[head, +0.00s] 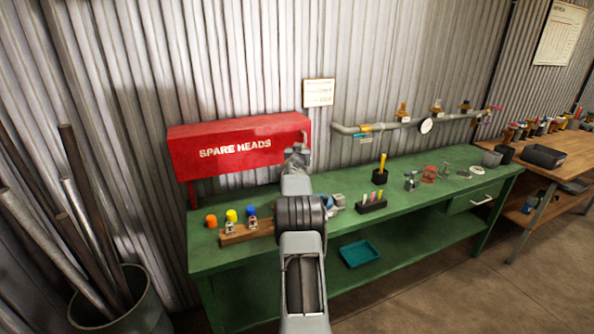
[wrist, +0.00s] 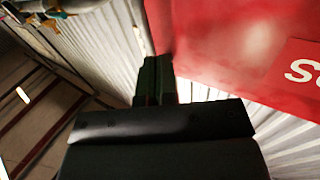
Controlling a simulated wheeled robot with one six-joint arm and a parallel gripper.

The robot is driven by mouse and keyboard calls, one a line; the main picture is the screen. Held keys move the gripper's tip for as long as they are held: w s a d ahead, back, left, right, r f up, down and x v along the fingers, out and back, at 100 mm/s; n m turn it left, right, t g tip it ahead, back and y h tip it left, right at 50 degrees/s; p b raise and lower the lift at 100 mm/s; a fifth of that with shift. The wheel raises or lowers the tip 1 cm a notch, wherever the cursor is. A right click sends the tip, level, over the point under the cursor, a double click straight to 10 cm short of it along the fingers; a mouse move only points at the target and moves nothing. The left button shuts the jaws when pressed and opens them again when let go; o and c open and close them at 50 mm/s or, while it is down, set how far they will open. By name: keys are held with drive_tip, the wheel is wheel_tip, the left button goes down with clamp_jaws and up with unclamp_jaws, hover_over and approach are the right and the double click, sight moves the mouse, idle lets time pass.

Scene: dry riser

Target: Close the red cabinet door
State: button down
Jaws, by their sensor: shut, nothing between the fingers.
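The red cabinet (head: 205,160), lettered "SPARE HEADS" in white, sits against the corrugated wall above the left end of the green bench. Its lettered front faces me; I cannot tell whether the door stands ajar. My gripper (head: 297,151) is at the right end of the cabinet in the head view and hides part of it. In the wrist view the shut fingers (wrist: 156,80) are empty. They are close to the red surface (wrist: 235,45), where the start of the lettering shows at the right. I cannot tell whether they touch it.
The green bench (head: 425,172) holds a wooden block (head: 247,233) with coloured-cap bottles, a black holder (head: 371,206) and small fittings. A grey pipe (head: 385,125) runs along the wall right of the cabinet. Long pipes stand in a bin (head: 130,300) at the left.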

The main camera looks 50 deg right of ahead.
drive_tip(key=b+v, duration=0.2)
drive_tip(key=v, duration=0.9)
drive_tip(key=shift+s+f+b, duration=0.3)
drive_tip(key=shift+s+b, duration=0.05)
drive_tip(key=shift+s, duration=0.1)
drive_tip(key=shift+a, duration=0.15)
drive_tip(key=a+f+n+y, duration=0.1)
drive_tip(key=a+f+y, duration=0.55)
drive_tip(key=f, duration=0.35)
drive_tip(key=s+a+f+n+g+y+p, duration=0.1)
drive_tip(key=a+y, duration=0.1)
drive_tip(key=a, duration=0.5)
drive_tip(key=s+a+f+n+g+y+p, duration=0.1)
drive_tip(key=a+n+y, duration=0.15)
drive_tip(key=a, duration=0.35)
drive_tip(key=s+a+r+n+g+y+p, duration=0.1)
drive_tip(key=s+a+r+n, duration=0.1)
drive_tip(key=s+a, duration=0.4)
drive_tip(key=s+a+r+n+g+y+p, duration=0.1)
drive_tip(key=s+a, duration=0.5)
drive_tip(key=a, duration=0.7)
drive_tip(key=s+a+r+n+g+y+p, duration=0.1)
drive_tip(key=s+a+r+n, duration=0.3)
drive_tip(key=a, duration=0.5)
drive_tip(key=shift+s+a+r+g+y+p, duration=0.3)
drive_tip(key=shift+s+a+r+y+p, duration=0.15)
drive_tip(key=shift+s+y+p, duration=0.4)
